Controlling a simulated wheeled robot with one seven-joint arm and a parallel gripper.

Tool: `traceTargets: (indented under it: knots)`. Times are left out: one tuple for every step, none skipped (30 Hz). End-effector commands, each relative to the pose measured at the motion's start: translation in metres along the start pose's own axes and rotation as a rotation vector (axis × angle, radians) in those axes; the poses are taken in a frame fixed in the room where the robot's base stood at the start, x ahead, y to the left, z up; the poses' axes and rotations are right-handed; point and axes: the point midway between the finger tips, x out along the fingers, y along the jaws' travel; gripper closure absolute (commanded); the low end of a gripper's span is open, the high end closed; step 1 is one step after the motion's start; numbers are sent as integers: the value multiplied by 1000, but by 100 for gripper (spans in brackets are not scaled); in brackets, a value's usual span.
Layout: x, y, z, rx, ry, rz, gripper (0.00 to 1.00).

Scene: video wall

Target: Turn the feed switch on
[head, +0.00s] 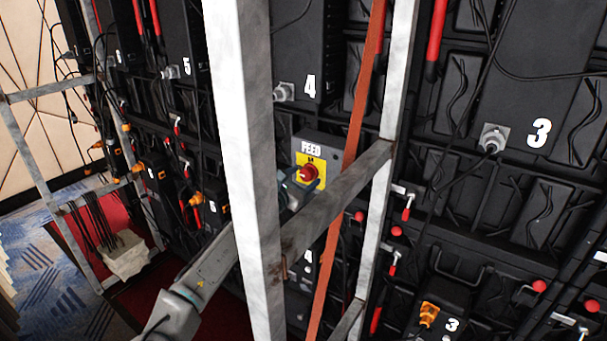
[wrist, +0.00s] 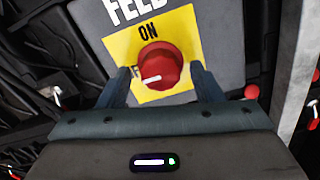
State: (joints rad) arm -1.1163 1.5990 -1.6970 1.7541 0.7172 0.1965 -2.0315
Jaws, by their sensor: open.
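The feed switch is a red round knob (head: 309,173) on a yellow plate (head: 301,160), on a grey box marked FEED. In the wrist view the knob (wrist: 158,62) has a white mark at its lower left, pointing left towards a partly hidden label ending in F. ON is printed above the knob. My gripper (wrist: 160,71) is open, with one finger left of the knob and one right of it. I cannot tell whether either finger touches it. In the head view my gripper (head: 303,184) is at the box, partly hidden by a metal bar.
A grey upright post (head: 245,150) and a slanting crossbar (head: 335,198) stand between the head camera and the switch. A rust-coloured strut (head: 345,170) runs behind the bar. Black numbered panels with cables surround the box. A metal post (wrist: 297,80) is right of my gripper.

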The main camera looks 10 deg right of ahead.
Motion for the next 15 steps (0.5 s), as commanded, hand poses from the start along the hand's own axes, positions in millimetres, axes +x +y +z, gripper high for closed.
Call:
traceTargets:
  knots:
    - [3, 0, 1, -1, 0, 0, 40]
    - [5, 0, 0, 0, 0, 0, 40]
    - [6, 0, 0, 0, 0, 0, 40]
    - [7, 0, 0, 0, 0, 0, 40]
    - [7, 0, 0, 0, 0, 0, 40]
    - [8, 0, 0, 0, 0, 0, 40]
    - [8, 0, 0, 0, 0, 1, 40]
    - [8, 0, 0, 0, 0, 1, 40]
    - [8, 0, 0, 0, 0, 1, 40]
    - [8, 0, 0, 0, 0, 1, 40]
    - [8, 0, 0, 0, 0, 0, 40]
    - [8, 0, 0, 0, 0, 0, 43]
    - [8, 0, 0, 0, 0, 0, 52]
    - [8, 0, 0, 0, 0, 0, 60]
    - [8, 0, 0, 0, 0, 0, 71]
